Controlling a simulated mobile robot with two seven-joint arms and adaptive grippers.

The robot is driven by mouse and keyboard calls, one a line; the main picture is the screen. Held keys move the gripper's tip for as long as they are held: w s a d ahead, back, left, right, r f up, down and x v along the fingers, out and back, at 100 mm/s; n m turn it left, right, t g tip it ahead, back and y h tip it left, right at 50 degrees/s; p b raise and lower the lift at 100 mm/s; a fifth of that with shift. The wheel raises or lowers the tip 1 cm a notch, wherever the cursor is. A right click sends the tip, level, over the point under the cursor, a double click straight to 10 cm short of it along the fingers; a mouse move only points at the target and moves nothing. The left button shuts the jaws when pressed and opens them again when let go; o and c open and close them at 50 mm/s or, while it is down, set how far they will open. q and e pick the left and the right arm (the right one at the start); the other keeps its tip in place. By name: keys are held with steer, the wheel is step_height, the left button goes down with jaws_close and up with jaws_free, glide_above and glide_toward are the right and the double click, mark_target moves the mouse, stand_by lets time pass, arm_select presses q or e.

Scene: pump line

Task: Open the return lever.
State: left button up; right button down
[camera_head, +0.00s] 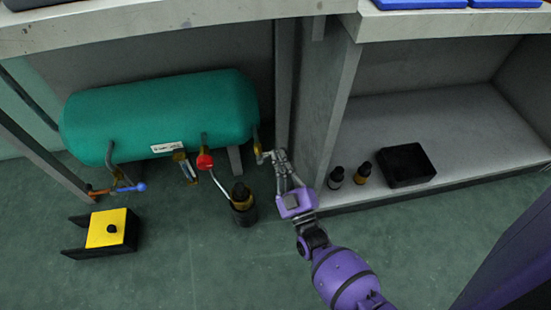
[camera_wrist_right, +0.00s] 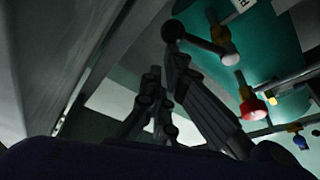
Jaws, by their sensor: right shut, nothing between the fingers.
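A green tank (camera_head: 160,115) has several small valves along its underside. The rightmost valve lever (camera_head: 266,156) is pale, with a brass fitting; I cannot read which one is the return lever. My right gripper (camera_head: 280,157) is shut and empty, its fingertips close beside the outer end of that lever. In the right wrist view, this lever's dark rod and round knob (camera_wrist_right: 173,30) lie just past my fingertips (camera_wrist_right: 172,58); whether they touch is unclear. A red-handled valve (camera_head: 205,161) and a blue-handled valve (camera_head: 141,187) sit further left. My left gripper is not in view.
A dark container with a yellow-brown top (camera_head: 243,204) stands below the red valve. A yellow and black box (camera_head: 107,228) is on the floor at left. A grey upright panel (camera_head: 320,110) is right of the gripper.

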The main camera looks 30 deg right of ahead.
steer(key=shift+s+d+f+m+b, duration=0.2)
steer(key=shift+d+f+m+b, duration=0.25)
steer(key=shift+d+f, duration=0.45)
steer(key=shift+f, duration=0.1)
steer(key=shift+a, duration=0.1)
